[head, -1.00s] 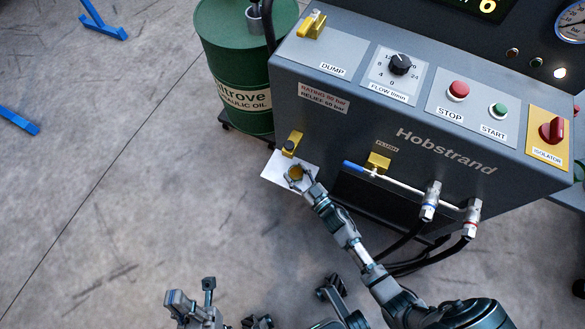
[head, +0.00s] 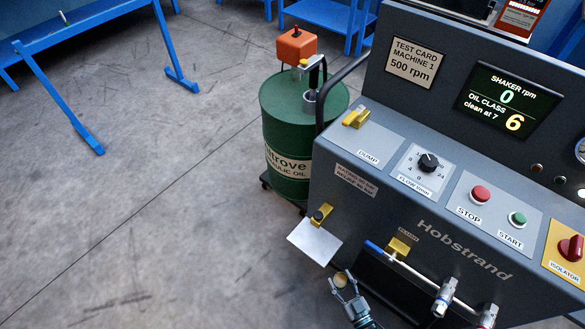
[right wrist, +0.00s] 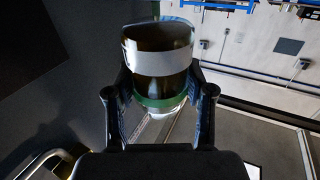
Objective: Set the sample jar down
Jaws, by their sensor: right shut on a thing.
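The sample jar (right wrist: 160,62) is a clear jar with dark amber contents, a pale band round its middle and a green band near the gripper. My right gripper (right wrist: 160,95) is shut on it, one finger on each side. In the head view the right gripper (head: 345,288) holds the jar (head: 341,281) near the bottom edge, in front of the machine. It is just below and right of the white plate (head: 314,242) under the yellow tap (head: 320,213), clear of it in the picture. My left gripper is out of view.
The grey machine (head: 440,215) fills the right side, with a blue-handled valve pipe (head: 400,262) close to my right gripper. A green oil drum (head: 295,130) with an orange box (head: 296,46) stands behind. Blue frames (head: 85,70) stand farther back.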

